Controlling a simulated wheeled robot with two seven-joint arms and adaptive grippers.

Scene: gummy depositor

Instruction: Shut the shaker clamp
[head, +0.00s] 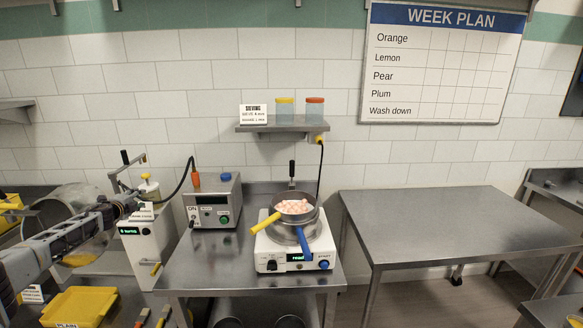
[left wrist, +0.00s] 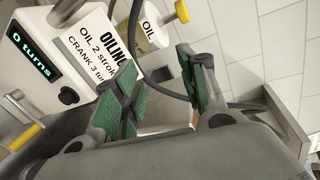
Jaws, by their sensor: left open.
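The shaker (head: 289,263) is a white box with a lit display on the middle table. A round metal sieve (head: 298,216) holding pink-and-white pieces sits on top. A yellow handle (head: 265,223) sticks out left and a blue handle (head: 305,243) points down at the front. A black-knobbed upright lever (head: 292,170) stands behind the sieve; I cannot tell which part is the clamp. My left gripper (head: 125,207) is open and empty, well left of the shaker, by the oiling machine. In the left wrist view its green-padded fingers (left wrist: 165,88) stand apart.
The oiling machine (head: 150,245) with a crank stands left; its display and label show in the left wrist view (left wrist: 38,52). A grey control box (head: 213,203) stands between it and the shaker. A yellow bin (head: 78,306) is at front left. The right table (head: 455,225) is clear.

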